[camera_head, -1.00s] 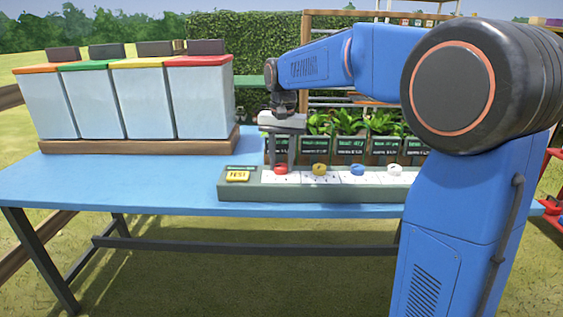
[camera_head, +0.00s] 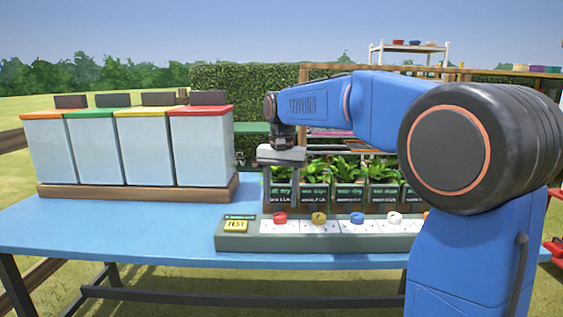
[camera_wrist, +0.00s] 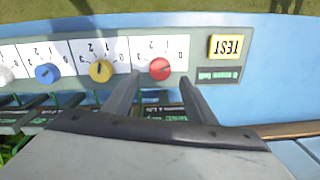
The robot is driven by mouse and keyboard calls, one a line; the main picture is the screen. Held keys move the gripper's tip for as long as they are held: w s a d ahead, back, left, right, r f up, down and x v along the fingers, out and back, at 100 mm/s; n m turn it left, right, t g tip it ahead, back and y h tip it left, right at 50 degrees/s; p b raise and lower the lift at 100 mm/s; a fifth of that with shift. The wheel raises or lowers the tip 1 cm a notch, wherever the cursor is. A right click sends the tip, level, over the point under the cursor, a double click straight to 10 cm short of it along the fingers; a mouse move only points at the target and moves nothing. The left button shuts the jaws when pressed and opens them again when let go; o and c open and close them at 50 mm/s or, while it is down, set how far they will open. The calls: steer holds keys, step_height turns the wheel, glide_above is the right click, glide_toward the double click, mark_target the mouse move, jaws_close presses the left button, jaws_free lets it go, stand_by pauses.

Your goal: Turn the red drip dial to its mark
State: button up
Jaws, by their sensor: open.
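The red dial (camera_head: 280,218) sits at the left end of a row of coloured dials on a grey-green panel (camera_head: 300,243). In the wrist view the red dial (camera_wrist: 160,68) lies just beyond and between my two fingertips, on a white numbered scale card. Its pointer is too small to read against a mark. My gripper (camera_head: 282,203) points down above the red dial, its fingers spread and empty. In the wrist view my gripper (camera_wrist: 160,80) shows one finger on each side of the dial's line, apart from it.
The yellow dial (camera_wrist: 101,70) and blue dial (camera_wrist: 47,73) are close beside the red one. A yellow TEST plate (camera_head: 236,225) is on its other side. Potted plants (camera_head: 330,185) stand behind the panel. Lidded bins (camera_head: 200,150) stand at left. The blue table (camera_head: 120,235) is clear in front.

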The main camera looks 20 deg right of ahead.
mark_target(282, 214)
step_height(282, 214, up, 13)
steer(key=shift+f, duration=0.15)
steer(key=shift+s+d, duration=0.1)
steer(key=shift+d, duration=0.05)
steer(key=s+d+f+n+t, duration=0.2)
steer(key=s+d+f, duration=0.1)
steer(key=s+f, duration=1)
steer(key=s+d+f+n+t, duration=0.2)
steer(key=s+d+f+n, duration=0.1)
steer(key=s+f, duration=1.1)
steer(key=s, duration=0.6)
steer(key=shift+s+d+f+n+t, duration=0.15)
steer(key=shift+s+n+t, duration=0.15)
steer(key=shift+t, duration=0.1)
stand_by(0.4)
